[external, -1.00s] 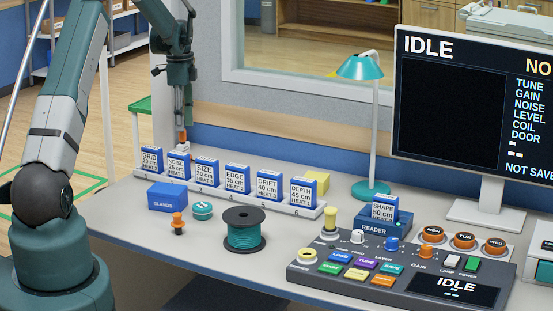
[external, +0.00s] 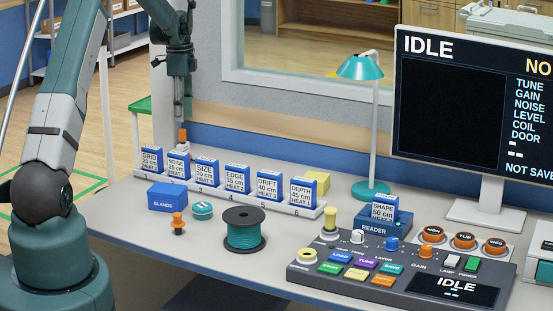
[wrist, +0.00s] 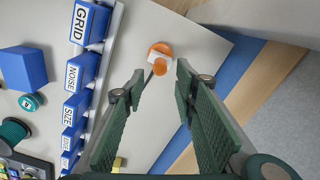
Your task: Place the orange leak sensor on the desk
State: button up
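An orange and white piece (wrist: 159,57), which looks like the leak sensor, stands on the bare desk behind the card rack. In the external view its orange top (external: 183,134) shows just above the rack, and its lower part is hidden. My gripper (wrist: 156,80) is open and empty, with its two fingers apart and the piece ahead of their tips. In the external view my gripper (external: 180,119) hangs pointing down just above the piece. The desk (external: 130,215) is light grey.
A rack (external: 262,202) of several blue cards stands close in front of the piece. A blue glands box (external: 167,197), an orange knobbed piece (external: 178,222), a teal disc (external: 202,210) and a cable spool (external: 244,229) sit nearer. A lamp (external: 372,120) stands right.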

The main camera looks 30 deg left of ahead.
jog(key=shift+r, duration=0.1)
jog(key=s+d+r+n+t, duration=0.2)
jog(key=s+d+r+n, duration=0.1)
jog(key=s+d+r, duration=0.7)
jog(key=s+d+r+n+t, duration=0.1)
jog(key=s+d+r+n, duration=0.2)
jog(key=s+d+r, duration=0.7)
jog(key=s+d+r+n+t, duration=0.1)
jog(key=s+d+r+n, duration=0.15)
jog(key=s, duration=0.65)
jog(key=s+d+r+n+t, duration=0.1)
jog(key=s+d+r+n, duration=0.15)
jog(key=s, duration=0.65)
jog(key=s+d+f+n+t, duration=0.1)
jog(key=s+d+f, duration=0.1)
jog(key=s, duration=0.5)
jog(key=s+d+f+n+t, duration=0.1)
jog(key=s+d+f, duration=0.2)
jog(key=s, duration=0.3)
jog(key=shift+s+f+n, duration=0.2)
jog(key=shift+s+n, duration=0.1)
jog(key=shift+s, duration=0.05)
